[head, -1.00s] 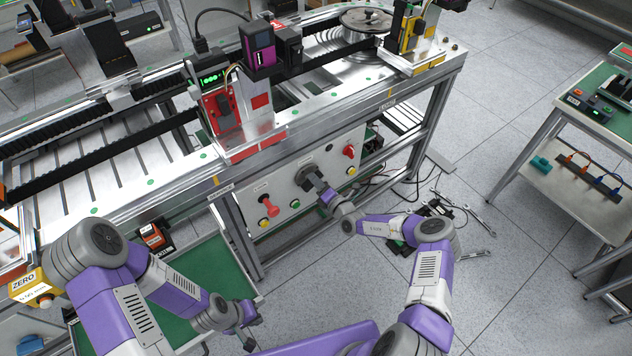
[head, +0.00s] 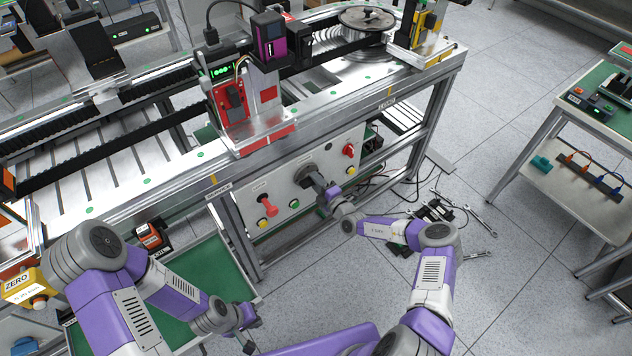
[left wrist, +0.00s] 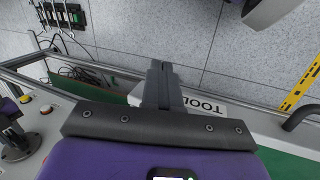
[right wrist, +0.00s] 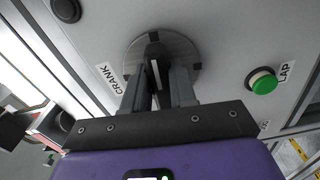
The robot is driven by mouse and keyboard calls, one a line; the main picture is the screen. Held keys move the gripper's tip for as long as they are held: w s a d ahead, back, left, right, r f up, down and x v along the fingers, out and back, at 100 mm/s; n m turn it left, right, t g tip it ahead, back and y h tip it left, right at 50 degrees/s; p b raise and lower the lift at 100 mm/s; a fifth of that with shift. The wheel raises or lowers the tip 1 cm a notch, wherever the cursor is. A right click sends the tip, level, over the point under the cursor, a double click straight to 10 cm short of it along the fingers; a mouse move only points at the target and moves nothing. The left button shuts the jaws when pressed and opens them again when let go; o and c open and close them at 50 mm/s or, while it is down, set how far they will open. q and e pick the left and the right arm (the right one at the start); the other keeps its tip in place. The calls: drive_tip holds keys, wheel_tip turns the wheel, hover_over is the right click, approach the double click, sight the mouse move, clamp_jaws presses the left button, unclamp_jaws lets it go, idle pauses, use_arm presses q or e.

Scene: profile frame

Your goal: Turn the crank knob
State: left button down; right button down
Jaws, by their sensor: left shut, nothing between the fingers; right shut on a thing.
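The crank is a round grey disc (head: 304,177) on the light front panel of the machine. In the right wrist view the disc (right wrist: 186,49) sits beside a "CRANK" label, and its dark knob (right wrist: 154,54) stands between my fingers. My right gripper (head: 319,187) is shut on the knob, and its fingers (right wrist: 160,82) hide part of it. My left gripper (head: 249,343) is shut and empty, low in the head view, away from the panel. Its closed fingers also show in the left wrist view (left wrist: 161,82).
Tools and cables (head: 445,210) lie on the floor at right.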

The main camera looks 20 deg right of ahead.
idle(0.3)
drive_tip(key=c, duration=1)
unclamp_jaws()
drive_tip(key=p+v, duration=0.2)
drive_tip(key=v, duration=0.5)
drive_tip(key=shift+s, duration=0.3)
